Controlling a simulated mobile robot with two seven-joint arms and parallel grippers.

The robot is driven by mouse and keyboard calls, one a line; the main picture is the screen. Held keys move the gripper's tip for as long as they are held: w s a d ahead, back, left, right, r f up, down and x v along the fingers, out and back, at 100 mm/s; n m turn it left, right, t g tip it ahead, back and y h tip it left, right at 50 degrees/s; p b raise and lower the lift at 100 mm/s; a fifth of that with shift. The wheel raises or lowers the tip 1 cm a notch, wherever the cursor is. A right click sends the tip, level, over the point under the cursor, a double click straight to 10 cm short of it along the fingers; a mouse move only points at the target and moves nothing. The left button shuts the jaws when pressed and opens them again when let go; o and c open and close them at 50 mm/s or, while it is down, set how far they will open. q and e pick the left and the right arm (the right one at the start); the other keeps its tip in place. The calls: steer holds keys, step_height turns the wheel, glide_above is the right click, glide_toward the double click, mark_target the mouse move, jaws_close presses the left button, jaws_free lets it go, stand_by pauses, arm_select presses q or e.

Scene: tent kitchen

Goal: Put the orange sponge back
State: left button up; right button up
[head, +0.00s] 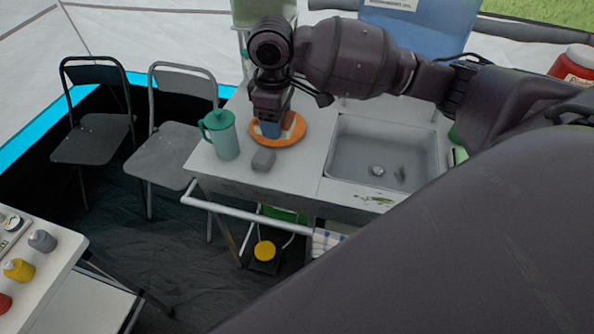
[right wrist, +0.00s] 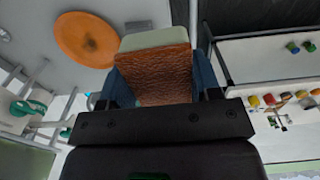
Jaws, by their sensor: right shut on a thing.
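The orange sponge (right wrist: 165,75), with a pale layer along one side, sits between the blue fingertips of my right gripper (right wrist: 165,80) in the right wrist view. The gripper is shut on it. In the head view my right gripper (head: 271,128) points down over an orange round plate (head: 263,142) on the counter beside the sink. The sponge is mostly hidden there behind the gripper, and I cannot tell whether it touches the plate. The orange plate also shows in the right wrist view (right wrist: 75,35). My left gripper is not in view.
A green-lidded pitcher (head: 222,139) stands left of the plate, close to my gripper. A small grey block (head: 263,160) lies in front of the plate. The metal sink (head: 350,155) is to the right. Two folding chairs (head: 185,150) stand at the left.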

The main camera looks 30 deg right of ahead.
steer(key=w+d+n+b, duration=0.1)
steer(key=d+n+b, duration=0.1)
steer(key=d+n, duration=0.3)
steer(key=n+b, duration=0.4)
steer(key=n, duration=0.4)
glide_above(299, 170)
step_height(299, 170, down, 14)
steer(key=shift+r, duration=0.25)
steer(key=shift+f, duration=0.45)
step_height(299, 170, down, 5)
steer(key=shift+f+b, duration=0.15)
steer(key=shift+b, duration=0.5)
steer(key=shift+f, duration=0.15)
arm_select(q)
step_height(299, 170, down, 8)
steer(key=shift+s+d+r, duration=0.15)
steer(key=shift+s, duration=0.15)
